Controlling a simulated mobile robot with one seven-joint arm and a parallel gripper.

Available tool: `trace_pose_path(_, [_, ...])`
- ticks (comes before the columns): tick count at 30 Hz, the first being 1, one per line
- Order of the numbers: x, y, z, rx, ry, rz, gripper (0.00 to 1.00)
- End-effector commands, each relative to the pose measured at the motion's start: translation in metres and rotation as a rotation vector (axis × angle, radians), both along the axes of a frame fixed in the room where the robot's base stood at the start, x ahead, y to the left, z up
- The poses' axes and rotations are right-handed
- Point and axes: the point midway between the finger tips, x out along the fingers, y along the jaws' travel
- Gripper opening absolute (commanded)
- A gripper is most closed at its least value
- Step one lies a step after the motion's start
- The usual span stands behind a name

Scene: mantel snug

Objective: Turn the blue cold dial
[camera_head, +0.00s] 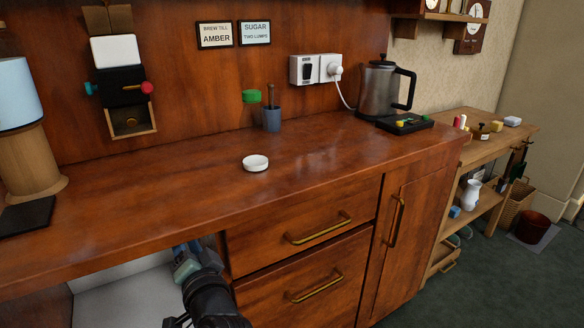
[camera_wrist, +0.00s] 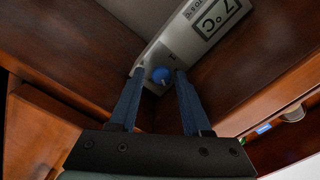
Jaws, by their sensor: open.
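The blue dial (camera_wrist: 161,75) sits on a pale grey panel (camera_wrist: 187,45) with a display reading 7 °C, in the wrist view. My gripper (camera_wrist: 159,79) is open, with one finger on each side of the dial as seen there. I cannot tell whether the fingers touch it. In the head view my gripper (camera_head: 187,262) is below the counter's front edge, at the opening left of the drawers. The dial and its panel are hidden in that view.
The wooden counter (camera_head: 320,165) overhangs the opening, with drawers (camera_head: 300,230) to its right. A white surface (camera_head: 125,298) lies low in the opening. A wall-mounted dispenser (camera_head: 122,88) has a blue knob and a red knob. A white dish (camera_head: 255,163) stands on the counter.

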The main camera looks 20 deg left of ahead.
Motion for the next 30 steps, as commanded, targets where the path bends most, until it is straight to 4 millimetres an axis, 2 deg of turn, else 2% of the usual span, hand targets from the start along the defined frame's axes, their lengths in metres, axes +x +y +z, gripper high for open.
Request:
trace_pose_path(12, [0.0, 0.0, -0.005, -0.408, -0.488, 0.001, 0.61])
trace_pose_path(21, [0.0, 0.0, -0.004, -0.626, -0.737, 0.001, 0.61])
trace_pose_path(23, [-0.005, -0.007, 0.001, -0.629, -0.736, 0.001, 0.61])
trace_pose_path(30, [-0.032, -0.038, 0.001, -0.624, -0.728, 0.001, 0.61])
